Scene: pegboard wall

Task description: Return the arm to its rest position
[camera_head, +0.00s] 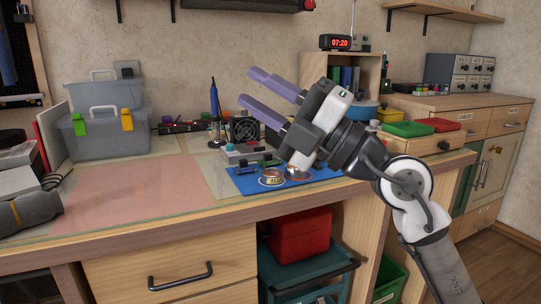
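My gripper (258,92) is raised over the right half of the workbench, its two long purple fingers pointing to the upper left. The fingers stand apart with a gap between them, and nothing shows in the gap. My arm comes up from the lower right and bends over the bench's front edge. The gripper is in the air in front of the blue mat (243,185) and the small cubby shelf (312,66), both partly hidden by it.
Two small round tins (272,177) sit on the mat below the gripper. Stacked grey bins (108,135) stand at the left. A soldering iron (214,115) stands upright behind. The pink mat (135,192) is clear. A side cabinet (470,108) is at right.

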